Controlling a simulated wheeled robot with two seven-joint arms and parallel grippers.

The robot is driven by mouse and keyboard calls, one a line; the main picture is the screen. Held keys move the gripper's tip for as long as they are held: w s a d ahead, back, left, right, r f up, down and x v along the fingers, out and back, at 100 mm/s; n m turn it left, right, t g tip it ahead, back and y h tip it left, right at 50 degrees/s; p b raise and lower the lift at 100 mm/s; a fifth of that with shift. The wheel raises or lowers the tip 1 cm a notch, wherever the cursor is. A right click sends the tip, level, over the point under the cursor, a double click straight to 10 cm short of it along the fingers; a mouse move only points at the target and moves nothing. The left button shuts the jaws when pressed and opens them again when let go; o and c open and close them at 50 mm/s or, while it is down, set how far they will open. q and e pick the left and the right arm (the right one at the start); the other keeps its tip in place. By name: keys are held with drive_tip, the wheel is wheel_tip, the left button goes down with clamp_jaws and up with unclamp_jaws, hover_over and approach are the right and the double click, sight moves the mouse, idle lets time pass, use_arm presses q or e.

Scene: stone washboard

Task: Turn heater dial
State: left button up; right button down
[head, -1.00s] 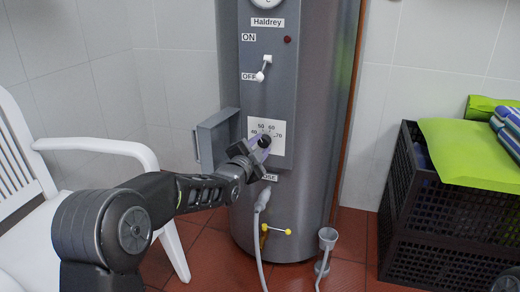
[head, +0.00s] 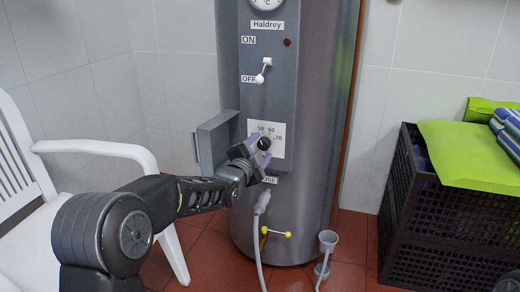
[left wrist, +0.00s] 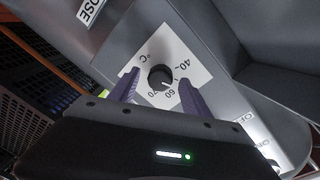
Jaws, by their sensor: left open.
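The heater dial (head: 264,144) is a round black knob on a white temperature plate (head: 278,150) low on the grey heater's front panel. It also shows in the left wrist view (left wrist: 160,77), with numbers around it. My left gripper (head: 258,155) is open just below the dial in the head view. In the left wrist view its two purple fingers (left wrist: 157,92) stand on either side of the dial, apart from it. My right gripper is in neither view.
A small grey open door (head: 217,142) stands out left of the plate. A switch (head: 263,70) sits above. A hose (head: 262,205) and yellow-handled valve (head: 275,233) are below. A white chair (head: 95,147) is at left, a black crate (head: 440,222) at right.

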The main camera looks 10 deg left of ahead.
use_arm(q)
drive_tip(key=s+p, duration=0.2)
drive_tip(key=s, duration=0.5)
drive_tip(key=shift+s+a+r, duration=0.2)
drive_tip(key=shift+s+a, duration=0.15)
drive_tip(key=shift+a, duration=0.1)
